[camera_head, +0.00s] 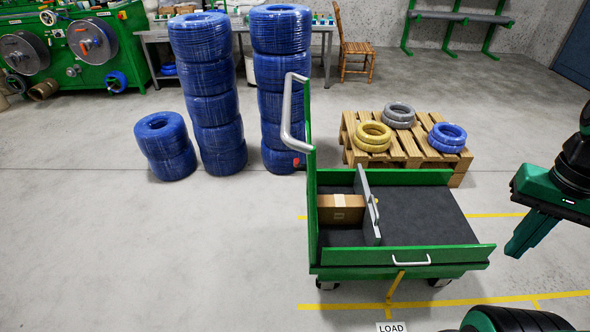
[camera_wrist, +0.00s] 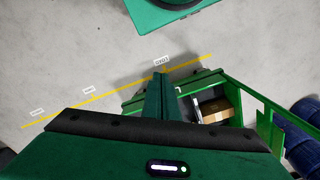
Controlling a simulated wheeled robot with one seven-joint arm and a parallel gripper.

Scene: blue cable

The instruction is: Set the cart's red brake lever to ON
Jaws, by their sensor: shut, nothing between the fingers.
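The green cart (camera_head: 452,258) stands on the floor in the middle of the head view, with a grey deck and a grey push handle (camera_head: 289,110) at its left end. A small red part (camera_head: 297,162), which looks like the brake lever, shows beside the handle post; its setting is too small to read. My gripper (camera_head: 518,248) is at the right, apart from the cart and pointing down, shut and empty. In the wrist view my closed fingers (camera_wrist: 161,92) overlap the cart (camera_wrist: 140,104) behind them; I cannot make out the red lever there.
A cardboard box (camera_head: 341,209) lies on the deck left of a grey divider (camera_head: 367,205). A wooden pallet (camera_head: 457,177) with several cable coils stands behind the cart. Tall stacks of blue coils (camera_head: 209,95) stand behind left. The floor (camera_head: 150,260) at left is clear.

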